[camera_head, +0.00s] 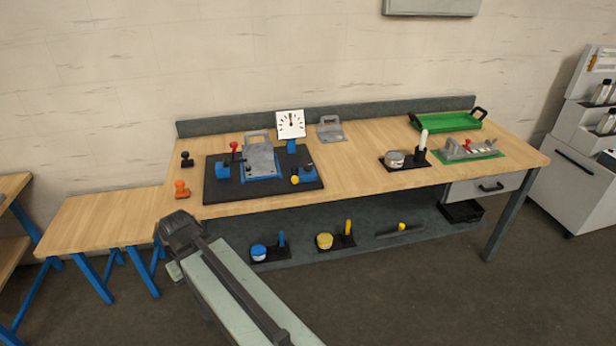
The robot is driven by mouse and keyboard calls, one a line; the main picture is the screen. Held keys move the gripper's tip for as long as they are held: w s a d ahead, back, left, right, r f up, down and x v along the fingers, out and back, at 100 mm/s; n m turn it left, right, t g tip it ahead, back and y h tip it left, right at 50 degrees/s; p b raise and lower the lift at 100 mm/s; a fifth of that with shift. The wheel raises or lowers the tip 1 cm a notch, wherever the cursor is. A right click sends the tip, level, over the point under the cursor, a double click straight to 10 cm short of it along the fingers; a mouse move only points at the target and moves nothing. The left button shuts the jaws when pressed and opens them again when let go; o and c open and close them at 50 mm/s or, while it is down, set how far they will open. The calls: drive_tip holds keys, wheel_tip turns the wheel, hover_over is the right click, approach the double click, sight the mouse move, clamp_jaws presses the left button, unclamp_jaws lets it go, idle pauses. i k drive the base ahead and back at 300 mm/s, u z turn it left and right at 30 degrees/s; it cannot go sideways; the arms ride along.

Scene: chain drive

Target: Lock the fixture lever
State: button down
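The fixture stands on a black board (216,192) at the left of the workbench. It has a grey plate (261,160) with a raised handle, on a blue base. A red-knobbed lever (234,147) stands upright at its left, by a blue block (222,170). My arm reaches up from the bottom to just before the bench's left front corner. No gripper fingers can be made out.
A dial gauge (290,124) stands behind the fixture. A black knob piece (187,159) and an orange one (181,188) are left of the board. The bench middle (350,170) is mostly clear. A green tray (446,122) is at the right. A lower shelf holds coloured parts.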

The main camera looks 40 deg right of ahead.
sight(295, 168)
drive_tip(key=z, duration=0.3)
drive_tip(key=i, duration=1)
drive_tip(key=u, duration=0.05)
